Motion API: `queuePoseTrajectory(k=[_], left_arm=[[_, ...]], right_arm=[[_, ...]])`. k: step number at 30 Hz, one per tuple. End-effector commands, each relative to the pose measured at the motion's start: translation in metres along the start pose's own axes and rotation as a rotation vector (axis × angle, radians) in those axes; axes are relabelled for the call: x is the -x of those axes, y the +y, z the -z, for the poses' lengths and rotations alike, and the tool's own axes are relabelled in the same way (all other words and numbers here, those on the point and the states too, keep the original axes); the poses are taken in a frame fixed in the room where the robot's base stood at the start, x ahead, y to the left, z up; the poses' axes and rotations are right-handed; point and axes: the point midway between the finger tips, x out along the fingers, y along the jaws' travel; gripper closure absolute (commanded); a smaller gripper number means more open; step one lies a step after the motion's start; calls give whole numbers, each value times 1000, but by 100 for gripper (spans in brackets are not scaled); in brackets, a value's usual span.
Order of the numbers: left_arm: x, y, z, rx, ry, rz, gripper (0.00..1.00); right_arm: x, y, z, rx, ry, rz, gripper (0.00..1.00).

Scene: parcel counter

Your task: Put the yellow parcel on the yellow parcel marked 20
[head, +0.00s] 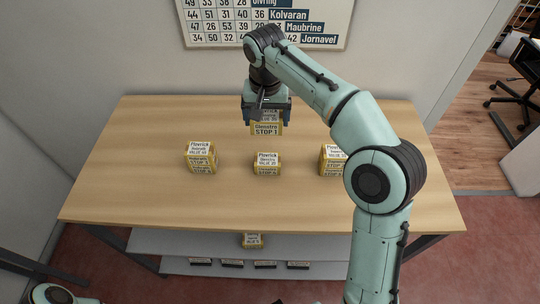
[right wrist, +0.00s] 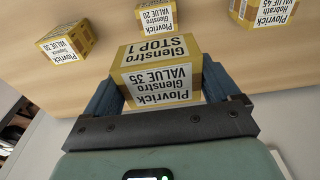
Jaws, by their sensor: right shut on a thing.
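My right gripper (head: 266,116) is shut on a yellow parcel (head: 266,129), held above the back middle of the table. In the right wrist view the held parcel (right wrist: 160,75) reads Glenstro, VALUE 35 and STOP 1, between the two fingers (right wrist: 163,88). The yellow parcel marked 20 (head: 267,164) stands on the table, in front of the held one in the head view. It also shows in the right wrist view (right wrist: 157,17), apart from the held parcel. My left gripper is not in view.
A parcel marked 45 (head: 201,158) stands to the left, and one marked 30 (right wrist: 66,43) to the right, partly behind my right arm in the head view. Another parcel (head: 251,240) is on the lower shelf. The table's (head: 130,180) left end is bare.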

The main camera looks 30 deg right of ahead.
Motion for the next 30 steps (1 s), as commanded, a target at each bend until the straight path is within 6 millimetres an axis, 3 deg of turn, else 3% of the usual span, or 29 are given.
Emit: queuePoseTrajectory(k=[1,3,9,17,24,30], left_arm=[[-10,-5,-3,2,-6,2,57],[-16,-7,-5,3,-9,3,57],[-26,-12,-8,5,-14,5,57],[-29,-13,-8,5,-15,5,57],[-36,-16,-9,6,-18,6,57],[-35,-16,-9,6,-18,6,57]], right_arm=[[-20,2,-4,0,-4,-3,46],[-38,2,-6,0,-4,-3,46],[-80,1,-10,-1,-2,-1,46],[-99,0,-12,0,1,0,46],[-133,1,-16,-1,0,-1,46],[-135,0,-16,-1,2,1,46]])
